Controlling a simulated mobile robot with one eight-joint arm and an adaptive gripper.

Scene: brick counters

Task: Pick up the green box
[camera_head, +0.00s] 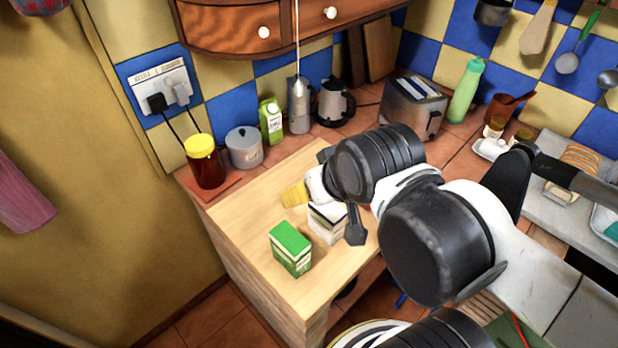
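The green box (291,248), a small upright carton with a bright green top and pale lower sides, stands on the light wooden counter (255,225) near its front edge. My gripper (354,228) is above and to the right of it, apart from it. One dark finger shows pointing down; the rest is hidden by my wrist, so I cannot tell whether it is open or shut. A white box with a dark top edge (327,222) stands between the green box and my gripper, partly covered by my arm.
A yellow item (295,194) lies behind the white box. A yellow-lidded jar (204,161), grey pot (244,147), green-and-white carton (271,120), kettle (334,104) and toaster (413,107) line the back. Bare wood lies left of the green box.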

